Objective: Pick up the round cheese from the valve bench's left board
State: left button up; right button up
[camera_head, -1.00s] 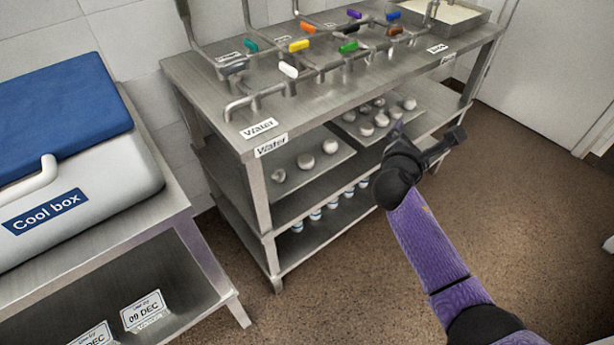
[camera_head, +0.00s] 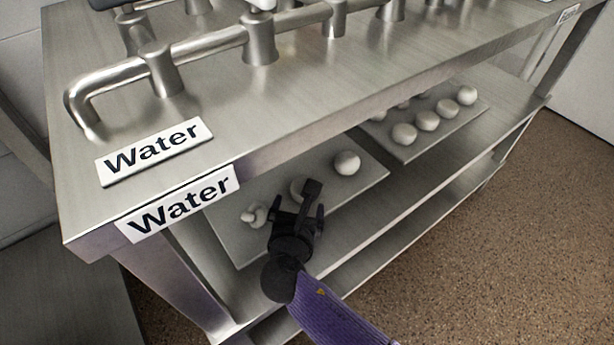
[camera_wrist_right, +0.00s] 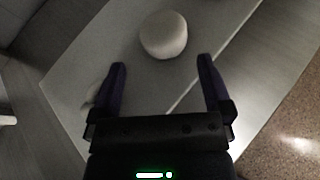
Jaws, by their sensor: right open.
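The left board (camera_head: 235,240) lies on the shelf under the bench top (camera_head: 330,70). It bears a knotted pale piece (camera_head: 254,215), a middle pale cheese (camera_head: 298,186) partly hidden by my gripper, and a rounded pale cheese (camera_head: 346,162) farther right. My right gripper (camera_head: 298,212) is open and empty over the board's front part. In the right wrist view, a smooth, rounded drum-shaped cheese (camera_wrist_right: 163,35) lies ahead of the open fingers (camera_wrist_right: 162,62), apart from them. A pale piece (camera_wrist_right: 91,97) shows partly behind the left finger. My left gripper is out of view.
The bench top with pipes (camera_head: 190,50) and "Water" labels (camera_head: 155,152) overhangs the shelf. A second board (camera_head: 425,140) with several pale balls lies to the right. A lower shelf runs beneath. Open brown floor (camera_head: 510,260) lies at right.

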aim_at(302, 202)
jog(key=w+f+b, duration=0.1)
jog(key=w+b, duration=0.1)
jog(key=w+f+b, duration=0.1)
jog(key=shift+w+d+f, duration=0.25)
jog(key=shift+d+f, duration=0.05)
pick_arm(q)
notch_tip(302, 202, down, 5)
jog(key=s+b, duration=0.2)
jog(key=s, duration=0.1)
pick_arm(e)
jog(key=shift+x, duration=0.85)
jog(key=shift+w+d+r+b, duration=0.15)
jog(key=shift+w+b, duration=0.1)
jog(key=shift+w, duration=0.2)
jog(key=shift+w+r+b, duration=0.1)
jog(key=shift+w+b, duration=0.1)
jog(key=shift+w, duration=0.2)
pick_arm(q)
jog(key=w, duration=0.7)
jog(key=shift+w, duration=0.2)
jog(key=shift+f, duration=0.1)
pick_arm(e)
jog(key=shift+c, duration=0.3)
jog(key=c, duration=1)
